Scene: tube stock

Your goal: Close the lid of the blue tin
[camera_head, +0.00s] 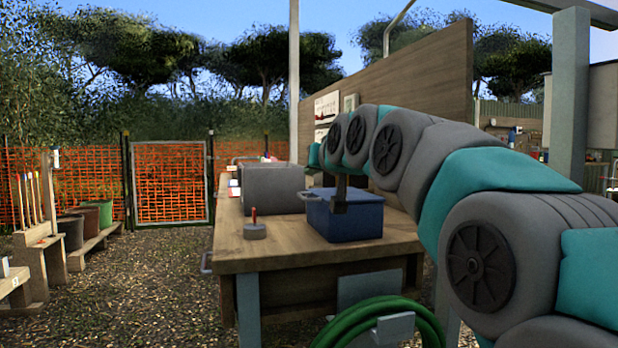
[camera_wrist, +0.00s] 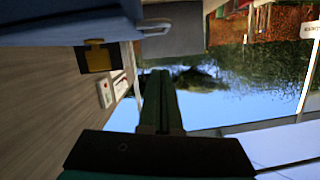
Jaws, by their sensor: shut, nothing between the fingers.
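The blue tin (camera_head: 362,222) stands upright on the wooden workbench (camera_head: 300,255), near its front. Its blue lid (camera_head: 366,196) looks flat across the top; I cannot tell whether a slight gap is left. In the wrist view the blue tin (camera_wrist: 60,30) fills the upper left, with a dark and yellow latch (camera_wrist: 97,57) on it. My gripper (camera_wrist: 158,75) is shut and empty, its fingers together, beside the tin in that view. In the head view my arm reaches over from the right and partly hides the area behind the tin.
A grey box (camera_head: 260,188) stands behind and left of the tin. A small round grey weight with a red handle (camera_head: 254,229) sits on the bench at left. A green hose (camera_head: 400,310) hangs in front. A wooden wall panel (camera_head: 420,80) rises behind my arm.

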